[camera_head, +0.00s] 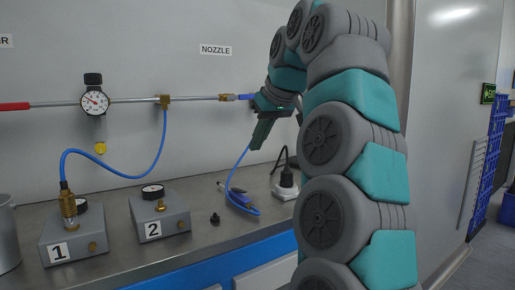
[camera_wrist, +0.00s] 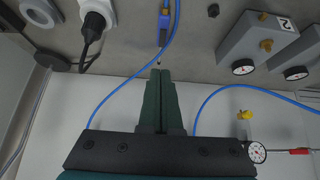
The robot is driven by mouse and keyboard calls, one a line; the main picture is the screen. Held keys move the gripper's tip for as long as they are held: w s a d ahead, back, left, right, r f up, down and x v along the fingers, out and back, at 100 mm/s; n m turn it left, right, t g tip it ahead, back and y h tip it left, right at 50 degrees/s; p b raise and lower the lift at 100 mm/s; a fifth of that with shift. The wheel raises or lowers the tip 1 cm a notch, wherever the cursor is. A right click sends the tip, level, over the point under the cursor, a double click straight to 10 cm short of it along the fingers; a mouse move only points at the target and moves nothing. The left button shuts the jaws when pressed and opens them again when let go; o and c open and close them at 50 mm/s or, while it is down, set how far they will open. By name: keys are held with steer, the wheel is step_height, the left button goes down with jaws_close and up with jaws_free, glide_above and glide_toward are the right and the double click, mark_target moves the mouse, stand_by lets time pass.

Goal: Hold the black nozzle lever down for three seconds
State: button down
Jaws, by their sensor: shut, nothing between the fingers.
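A blue air nozzle (camera_head: 240,198) lies on the grey metal counter, joined to a thin blue hose. In the wrist view the nozzle (camera_wrist: 164,28) is at the top centre, just beyond my fingertips. I cannot make out its black lever clearly in either view. My gripper (camera_head: 257,146) points down in front of the wall, above and behind the nozzle and apart from it. In the wrist view the green fingers (camera_wrist: 160,72) are together with nothing between them.
A black plug in a white socket (camera_head: 286,187) stands right of the nozzle. A small black knob (camera_head: 214,218) lies to its left. Box 2 (camera_head: 160,214) and box 1 (camera_head: 74,236) stand further left. A pipe with a pressure gauge (camera_head: 95,101) runs along the wall.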

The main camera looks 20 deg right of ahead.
steer(key=b, duration=0.3)
glide_above(249, 201)
steer(key=f, duration=0.5)
steer(key=w+f, duration=0.1)
steer(key=f, duration=0.1)
steer(key=shift+a+f, duration=0.2)
steer(key=shift+s+d+f+b, duration=0.1)
steer(key=shift+s+f+b, duration=0.05)
steer(key=shift+f, duration=0.75)
steer(key=shift+s+d+f+b, duration=0.1)
steer(key=shift+s+f+b, duration=0.05)
steer(key=shift+f, duration=0.7)
steer(key=shift+s+d+f+t+b, duration=0.15)
steer(key=shift+f+t+b, duration=0.15)
steer(key=shift+f+b, duration=0.8)
steer(key=shift+s+b, duration=0.1)
steer(key=shift+b, duration=0.55)
steer(key=shift+r+t, duration=0.2)
steer(key=shift+t, duration=0.1)
steer(key=shift+r, duration=0.1)
stand_by(0.4)
steer(key=shift+r+p, duration=0.75)
steer(key=shift+p, duration=0.1)
